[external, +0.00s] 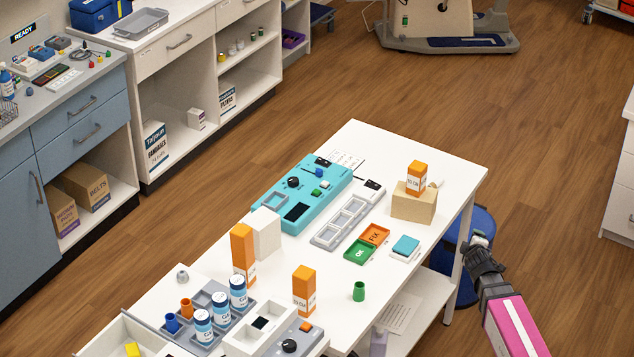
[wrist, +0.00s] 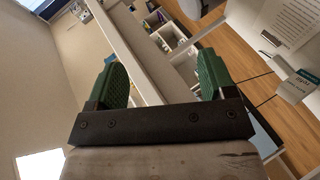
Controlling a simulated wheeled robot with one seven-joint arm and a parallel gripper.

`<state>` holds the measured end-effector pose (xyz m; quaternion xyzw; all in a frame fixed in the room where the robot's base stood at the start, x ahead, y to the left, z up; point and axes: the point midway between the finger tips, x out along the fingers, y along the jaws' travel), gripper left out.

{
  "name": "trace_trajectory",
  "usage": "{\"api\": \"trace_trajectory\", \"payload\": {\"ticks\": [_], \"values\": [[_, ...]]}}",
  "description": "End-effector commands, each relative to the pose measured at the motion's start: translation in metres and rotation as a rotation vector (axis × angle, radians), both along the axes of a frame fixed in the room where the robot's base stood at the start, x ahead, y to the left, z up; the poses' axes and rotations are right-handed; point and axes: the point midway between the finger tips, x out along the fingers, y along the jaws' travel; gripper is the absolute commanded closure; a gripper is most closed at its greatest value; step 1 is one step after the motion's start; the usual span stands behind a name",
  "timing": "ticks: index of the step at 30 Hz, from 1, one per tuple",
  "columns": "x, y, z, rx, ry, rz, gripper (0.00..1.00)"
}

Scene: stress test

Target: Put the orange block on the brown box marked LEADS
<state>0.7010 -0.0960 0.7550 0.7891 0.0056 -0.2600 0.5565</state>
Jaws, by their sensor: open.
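An orange block with a white label (external: 416,178) stands upright on top of a small tan-brown box (external: 413,205) at the right end of the white table. No readable LEADS mark shows on that box. A tall orange block (external: 242,252) and a shorter one (external: 304,289) stand nearer the front of the table. My gripper (external: 479,241) is beyond the table's right edge, apart from the box and blocks. In the wrist view my gripper (wrist: 165,85) is open, with green finger pads and nothing between them.
The white table (external: 440,165) also holds a teal device (external: 300,195), a grey tray (external: 347,217), green and orange trays, a green cup (external: 359,291) and blue-capped bottles. A blue stool (external: 462,260) is beside it.

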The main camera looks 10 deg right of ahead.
Motion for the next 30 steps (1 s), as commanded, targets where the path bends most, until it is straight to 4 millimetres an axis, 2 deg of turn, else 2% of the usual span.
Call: {"api": "trace_trajectory", "payload": {"ticks": [1, 3, 7, 9, 12, 15, 19, 30], "values": [[-0.022, 0.004, -0.028, 0.117, 0.076, -0.083, 0.24], [-0.052, 0.012, -0.065, 0.283, 0.191, -0.213, 0.24], [-0.115, 0.038, -0.125, 0.552, 0.417, -0.463, 0.24], [-0.148, 0.054, -0.147, 0.66, 0.532, -0.582, 0.24], [-0.186, 0.075, -0.168, 0.768, 0.668, -0.723, 0.24], [-0.211, 0.088, -0.177, 0.828, 0.762, -0.816, 0.24], [-0.224, 0.096, -0.181, 0.857, 0.813, -0.867, 0.24], [-0.224, 0.096, -0.181, 0.858, 0.816, -0.87, 0.24]]}}
